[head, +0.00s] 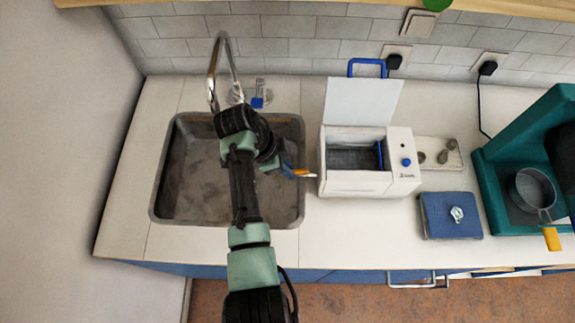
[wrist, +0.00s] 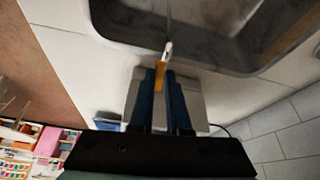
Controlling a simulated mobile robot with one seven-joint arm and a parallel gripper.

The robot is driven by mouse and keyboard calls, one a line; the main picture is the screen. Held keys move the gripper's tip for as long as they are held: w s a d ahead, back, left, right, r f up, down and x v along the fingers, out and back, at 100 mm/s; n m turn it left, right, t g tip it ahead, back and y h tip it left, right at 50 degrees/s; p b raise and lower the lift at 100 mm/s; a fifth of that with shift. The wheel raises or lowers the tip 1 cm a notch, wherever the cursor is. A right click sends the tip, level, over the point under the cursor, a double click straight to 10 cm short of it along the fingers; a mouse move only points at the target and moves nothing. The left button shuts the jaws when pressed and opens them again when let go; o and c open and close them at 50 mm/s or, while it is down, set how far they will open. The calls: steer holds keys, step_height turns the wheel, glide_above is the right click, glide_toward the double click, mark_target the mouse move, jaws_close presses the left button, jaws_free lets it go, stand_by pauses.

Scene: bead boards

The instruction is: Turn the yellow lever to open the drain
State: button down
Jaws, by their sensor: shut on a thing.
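The yellow lever (head: 300,172) shows in the head view as a small yellow piece with a white part, between the sink and the left side of a white box-shaped appliance (head: 355,183). My gripper (head: 288,168) reaches it from the sink side with its blue fingers. In the wrist view, the fingers of my gripper (wrist: 161,78) are shut on the yellow lever (wrist: 162,72). Its white end (wrist: 167,50) sticks out past the fingertips near the sink edge. The lever's joint with the appliance is hidden.
The sink (head: 185,170) with a tall tap (head: 213,75) lies under my arm. The appliance's lid (head: 360,102) stands open, with a blue knob (head: 406,162) on its front. A blue board (head: 448,225) and a teal machine (head: 500,175) stand further right.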

steer(key=shift+w+f+m+g+b, duration=0.2)
steer(key=shift+w+m+g+b, duration=0.15)
steer(key=shift+m+b, duration=0.65)
steer(key=shift+r+b, duration=0.25)
steer(key=shift+b, duration=0.1)
steer(key=shift+w, duration=0.1)
steer(key=c, duration=0.9)
jaws_free()
steer(key=p+v, duration=0.1)
steer(key=v, duration=1.2)
steer(key=shift+p, duration=0.35)
